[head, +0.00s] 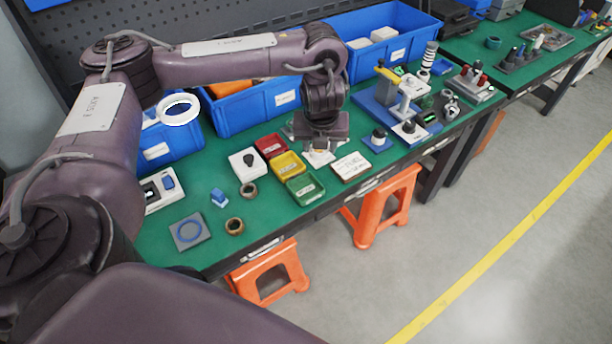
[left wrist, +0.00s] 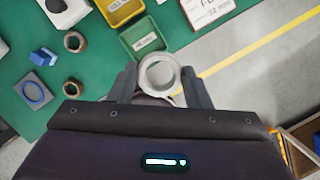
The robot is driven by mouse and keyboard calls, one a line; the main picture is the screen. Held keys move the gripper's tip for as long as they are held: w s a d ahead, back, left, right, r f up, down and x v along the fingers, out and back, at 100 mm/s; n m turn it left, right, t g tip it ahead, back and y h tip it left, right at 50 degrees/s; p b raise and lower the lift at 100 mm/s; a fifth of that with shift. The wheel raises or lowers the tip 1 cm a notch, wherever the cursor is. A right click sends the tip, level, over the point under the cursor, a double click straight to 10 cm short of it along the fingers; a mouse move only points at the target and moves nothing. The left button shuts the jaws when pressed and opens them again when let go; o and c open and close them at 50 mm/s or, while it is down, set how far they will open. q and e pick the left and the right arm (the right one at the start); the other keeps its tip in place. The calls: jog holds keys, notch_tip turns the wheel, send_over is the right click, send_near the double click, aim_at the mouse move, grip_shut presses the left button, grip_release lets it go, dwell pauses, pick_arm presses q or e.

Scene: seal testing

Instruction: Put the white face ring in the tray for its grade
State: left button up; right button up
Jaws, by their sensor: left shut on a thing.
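The white face ring (left wrist: 160,74) is held between the two fingers of my left gripper (left wrist: 160,86) in the left wrist view. In the head view my left gripper (head: 318,150) is above the bench near its front edge, just right of the grade trays. A bit of white shows beneath it there. The red tray (head: 271,144), yellow tray (head: 287,163) and green tray (head: 304,188) stand in a slanting row, each with a label too small to read. The green tray (left wrist: 145,38) is just beyond the fingers in the left wrist view. My right gripper is not in view.
A white label block (head: 351,167) is right of the gripper. Blue bins (head: 250,108) stand behind.

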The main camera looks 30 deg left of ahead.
pick_arm(q)
jog(key=a+r+m, duration=0.1)
jog(key=a+m, duration=0.3)
jog(key=h+b, duration=0.1)
jog(key=b, duration=0.6)
send_over(306, 189)
jog(key=s, duration=0.1)
jog(key=f, duration=1.4)
jog(key=shift+d+f, duration=0.2)
jog(key=shift+f, duration=0.5)
notch_tip(306, 189, down, 4)
jog(key=shift+f, duration=0.1)
jog(key=shift+f, duration=0.1)
